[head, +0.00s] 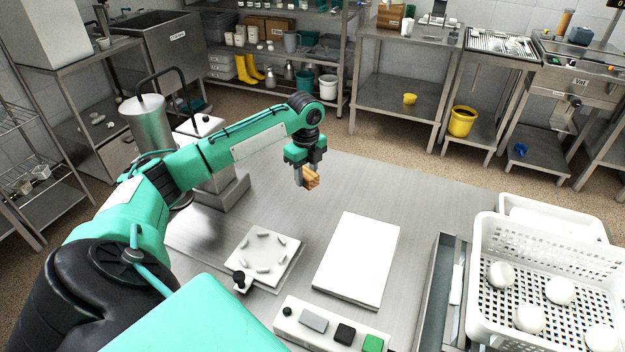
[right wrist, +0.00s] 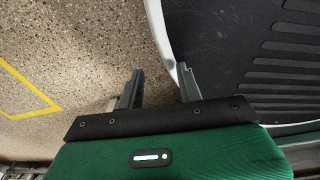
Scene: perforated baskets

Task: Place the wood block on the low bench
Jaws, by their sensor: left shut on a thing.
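The wood block (head: 313,181) is small and light brown. My left gripper (head: 308,176) is shut on it and holds it over the far part of the steel table; the fingers hide part of the block. No surface in view is clearly marked as the low bench. A flat white slab (head: 357,260) lies on the table, nearer and to the right of the block. My right gripper (right wrist: 159,88) is in the right wrist view, its two fingers apart with nothing between them, above the speckled floor and a dark ribbed surface.
A white plate with small pegs (head: 263,257) lies left of the slab. A panel with buttons (head: 330,327) is at the table's near edge. A white perforated basket (head: 483,245) with several white round things stands at right. The steel table (head: 400,195) is bare beyond the slab.

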